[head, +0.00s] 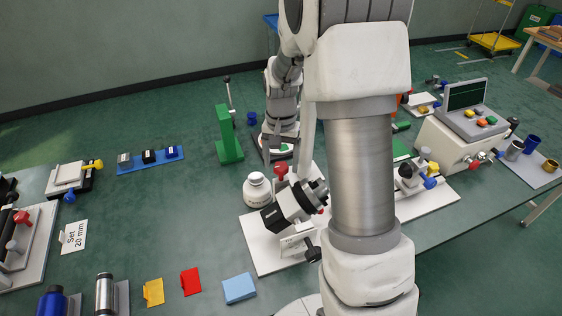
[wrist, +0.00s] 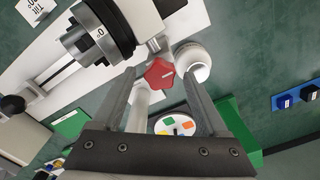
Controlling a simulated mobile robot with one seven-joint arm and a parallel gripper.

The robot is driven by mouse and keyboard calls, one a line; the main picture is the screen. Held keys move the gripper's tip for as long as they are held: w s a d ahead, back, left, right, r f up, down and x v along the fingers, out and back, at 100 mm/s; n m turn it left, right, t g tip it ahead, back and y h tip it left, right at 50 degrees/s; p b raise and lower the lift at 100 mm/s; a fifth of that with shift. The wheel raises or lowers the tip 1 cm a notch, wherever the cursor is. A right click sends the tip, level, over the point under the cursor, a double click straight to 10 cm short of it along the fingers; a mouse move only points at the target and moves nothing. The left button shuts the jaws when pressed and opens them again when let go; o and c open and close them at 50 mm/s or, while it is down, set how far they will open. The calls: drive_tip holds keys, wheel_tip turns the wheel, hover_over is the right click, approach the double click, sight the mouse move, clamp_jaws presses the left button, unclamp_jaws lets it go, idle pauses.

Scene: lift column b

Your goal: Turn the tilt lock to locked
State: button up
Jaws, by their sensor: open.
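A red lobed knob (head: 280,171) stands on the fixture with a tilted white and black cylindrical head (head: 289,206), on a white base plate (head: 262,258). In the wrist view the red knob (wrist: 160,74) shows between the tips of my open gripper (wrist: 158,78); I cannot tell how far the fingers reach around it. The tilted head (wrist: 100,32) with its grey scale ring is just left of it. In the head view my gripper (head: 279,152) is just above the knob, partly hidden. Which position the lock is in is not readable. A tilt card (wrist: 32,10) is partly cut off.
A white bottle (head: 257,190) stands close left of the knob. A green column (head: 228,136) is behind it. A blue tray (head: 135,166) with blocks lies left. A grey console (head: 462,140) stands right. Open tabletop lies at left centre.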

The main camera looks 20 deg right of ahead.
drive_tip(key=shift+f, duration=0.1)
clamp_jaws()
idle(0.4)
drive_tip(key=shift+m, duration=0.3)
drive_tip(key=shift+m+p, duration=0.45)
drive_tip(key=shift+m, duration=2.15)
unclamp_jaws()
